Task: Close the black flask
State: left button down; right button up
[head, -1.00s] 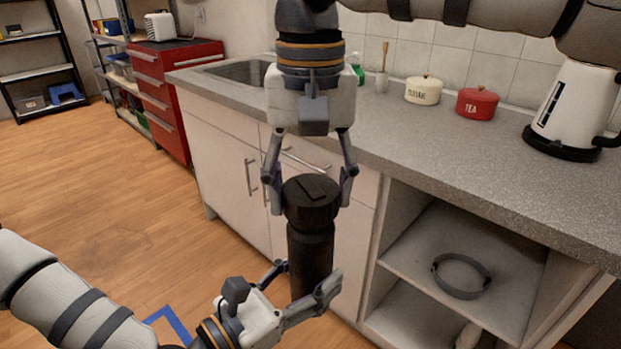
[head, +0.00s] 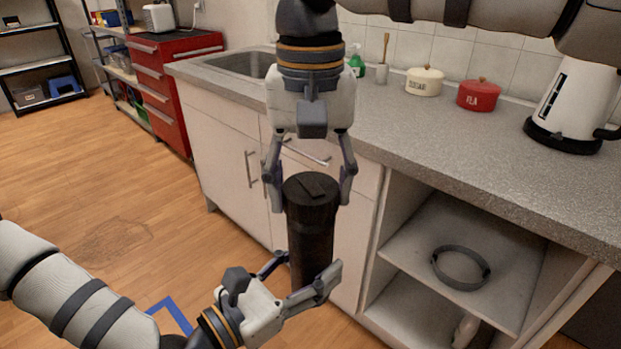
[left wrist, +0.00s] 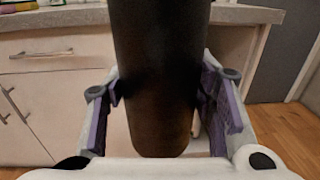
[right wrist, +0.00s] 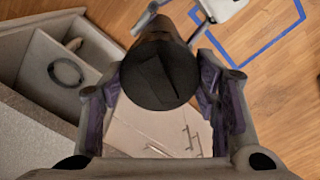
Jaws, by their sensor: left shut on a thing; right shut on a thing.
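The black flask (head: 312,252) stands upright in the air in front of the cabinet, its dark body also filling the middle of the left wrist view (left wrist: 160,75). Its round black lid (head: 311,189) sits at the top, in line with the body, and I see no clear gap between them. It also shows from above in the right wrist view (right wrist: 159,77). My right gripper (head: 309,196) comes down from above and is shut on the lid. My left gripper (head: 307,272) comes in from the lower left and is shut on the flask's lower body.
An open shelf (head: 420,255) at the right holds a grey ring (head: 461,268).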

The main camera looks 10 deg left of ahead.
jog(key=m, duration=3.3)
jog(key=shift+m, duration=0.4)
jog(key=m, duration=0.3)
jog(key=shift+m, duration=0.3)
jog(key=m, duration=0.7)
jog(key=shift+m, duration=0.4)
jog(key=m, duration=0.8)
jog(key=o, duration=1.1)
jog(key=shift+f, duration=0.1)
